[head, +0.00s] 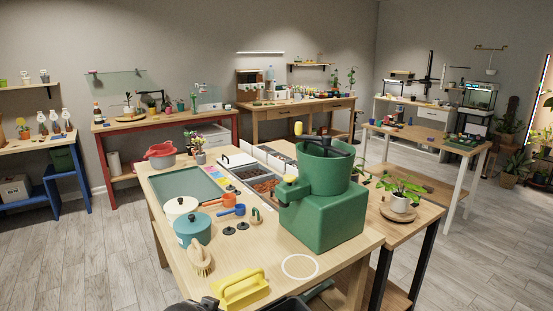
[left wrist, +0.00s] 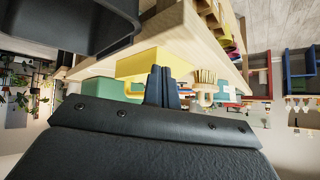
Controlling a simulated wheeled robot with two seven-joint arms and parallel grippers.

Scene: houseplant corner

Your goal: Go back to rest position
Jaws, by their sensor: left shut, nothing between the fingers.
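My left gripper (left wrist: 163,86) shows in the left wrist view with its two dark fingers together and nothing between them. A yellow handled object (left wrist: 150,62) lies just beyond the fingertips in that view; I cannot tell whether they touch. In the head view the yellow handled object (head: 240,290) sits at the near edge of the wooden table (head: 345,262). A dark part at the bottom edge of the head view, left of the yellow object, may be my left arm; its fingers are hidden there. My right gripper is not clearly seen in either view.
The table holds a large green machine (head: 325,215), a teal pot (head: 192,228), a brush (head: 200,258), a white ring (head: 300,266) and a grey-green mat (head: 188,188). A black object (left wrist: 70,25) fills the wrist view's upper left. Grey floor (head: 110,255) is open at left.

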